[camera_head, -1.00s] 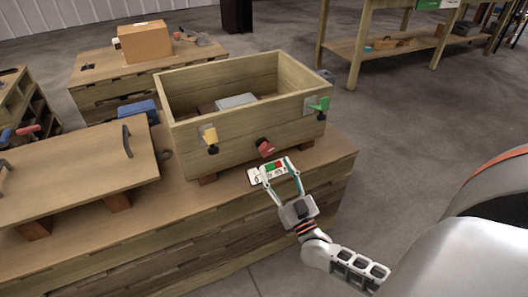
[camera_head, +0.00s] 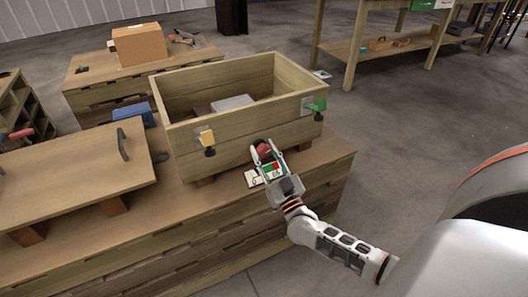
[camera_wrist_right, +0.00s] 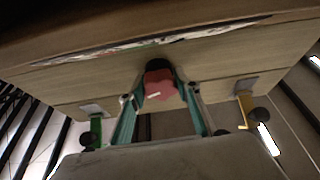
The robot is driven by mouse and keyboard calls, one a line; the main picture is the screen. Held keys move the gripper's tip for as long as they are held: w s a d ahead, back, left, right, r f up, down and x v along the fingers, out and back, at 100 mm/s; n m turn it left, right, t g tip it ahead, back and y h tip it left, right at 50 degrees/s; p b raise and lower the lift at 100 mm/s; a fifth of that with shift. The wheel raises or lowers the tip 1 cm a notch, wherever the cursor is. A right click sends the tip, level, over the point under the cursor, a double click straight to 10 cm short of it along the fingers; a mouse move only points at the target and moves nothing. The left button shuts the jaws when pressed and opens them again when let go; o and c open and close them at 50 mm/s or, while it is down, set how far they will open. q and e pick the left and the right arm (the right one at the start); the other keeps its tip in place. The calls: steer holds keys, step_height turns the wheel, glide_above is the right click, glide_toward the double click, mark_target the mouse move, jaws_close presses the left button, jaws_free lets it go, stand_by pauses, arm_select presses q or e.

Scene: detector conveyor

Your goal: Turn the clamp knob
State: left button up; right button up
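A red knob (camera_head: 264,153) sits low on the front wall of the open wooden box (camera_head: 240,132). In the right wrist view the red knob (camera_wrist_right: 160,86) has a pale mark on its face and a dark base behind it. My right gripper (camera_head: 267,149) is open, with one finger on each side of the knob. In the right wrist view a narrow gap shows between the knob and the fingers of the gripper (camera_wrist_right: 163,92). My left gripper is not in view.
A yellow clamp (camera_head: 206,138) and a green clamp (camera_head: 317,104) are on the box's front wall. A card (camera_head: 252,178) lies on the bench below the knob. A wooden panel with handles (camera_head: 75,175) lies to the left. A grey object (camera_head: 232,102) is inside the box.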

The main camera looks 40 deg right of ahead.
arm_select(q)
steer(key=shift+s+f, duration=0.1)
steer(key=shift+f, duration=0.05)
arm_select(e)
steer(key=shift+c, duration=0.3)
steer(key=shift+r+m, duration=0.1)
steer(key=shift+m, duration=0.4)
steer(key=shift+m+h+p, duration=0.3)
steer(key=shift+m+h, duration=0.1)
steer(key=m+h+p, duration=0.1)
steer(key=m, duration=0.1)
steer(key=shift+a+r+m+g, duration=0.1)
steer(key=shift+m+g, duration=0.3)
steer(key=m+h, duration=0.1)
steer(key=m, duration=0.1)
steer(key=shift+m+g+h+p, duration=0.3)
steer(key=shift+g+h, duration=0.1)
steer(key=shift+m, duration=0.5)
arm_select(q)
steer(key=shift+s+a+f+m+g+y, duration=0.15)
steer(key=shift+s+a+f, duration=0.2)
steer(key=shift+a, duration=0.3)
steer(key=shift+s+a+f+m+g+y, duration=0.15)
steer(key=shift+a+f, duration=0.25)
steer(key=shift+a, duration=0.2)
arm_select(e)
steer(key=shift+f, duration=0.2)
steer(key=shift+m+h, duration=0.3)
